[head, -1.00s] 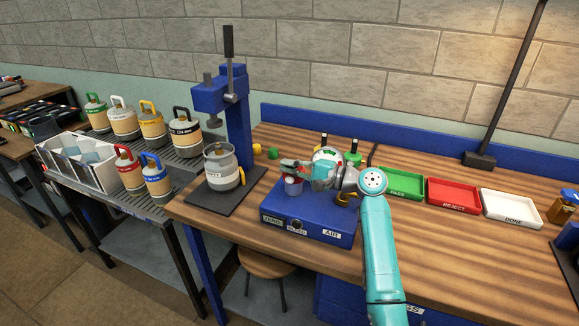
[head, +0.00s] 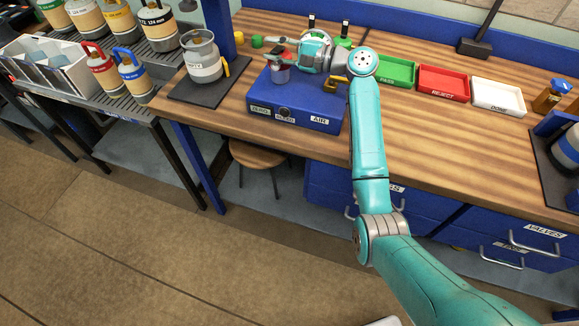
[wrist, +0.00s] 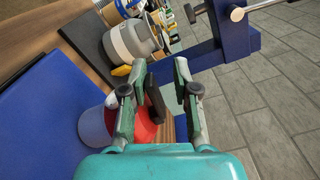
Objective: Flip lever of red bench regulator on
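The red bench regulator (head: 280,75) is a small cup-like body with a red top, at the left part of a blue box (head: 312,108). In the wrist view its red top (wrist: 146,131) shows below and partly behind my left finger, with its pale grey body (wrist: 91,130) to the left. A dark lever (wrist: 155,103) stands up from the red top, in the space between my fingers. My gripper (wrist: 160,66) is open, its two fingers apart. In the head view it covers part of the regulator top. Contact with the lever cannot be told.
A grey canister (head: 202,60) stands on a dark mat left of the box. A blue press column (wrist: 232,32) rises close by in the wrist view. Green (head: 396,70), red (head: 443,84) and white trays (head: 497,97) lie to the right. The bench front is clear.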

